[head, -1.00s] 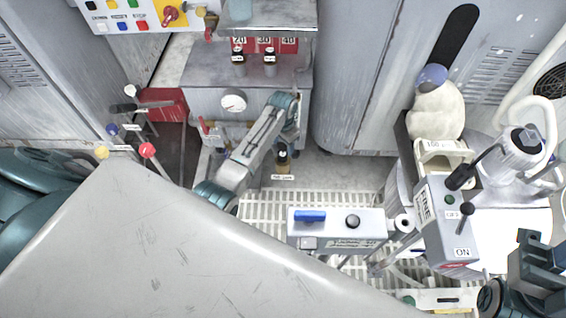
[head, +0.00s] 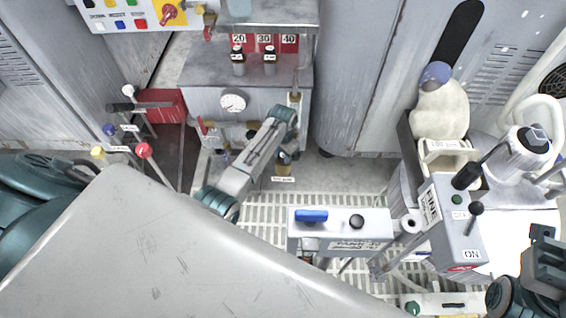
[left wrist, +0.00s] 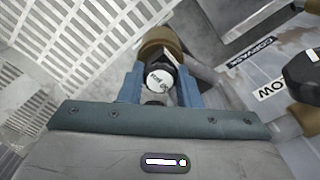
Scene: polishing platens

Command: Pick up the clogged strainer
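A small brass-coloured piece with a black top and a round white label, which I take to be the clogged strainer (left wrist: 158,78), shows in the left wrist view. It also shows in the head view (head: 285,167), low beyond my left arm and partly hidden by it. My left gripper (left wrist: 160,68) has its two blue fingers on either side of the black top, with what looks like a narrow gap. In the head view its fingers are mostly hidden behind the arm. My right gripper (head: 546,262) is at the lower right edge, partly cut off, its opening unclear.
Two dark bottle-like pieces (head: 238,61) (head: 269,60) stand on the back shelf by red number tags. A grey box with a blue switch (head: 311,216) stands right of my left arm. Levers (head: 143,150) stand left. White grating (head: 262,208) covers the floor.

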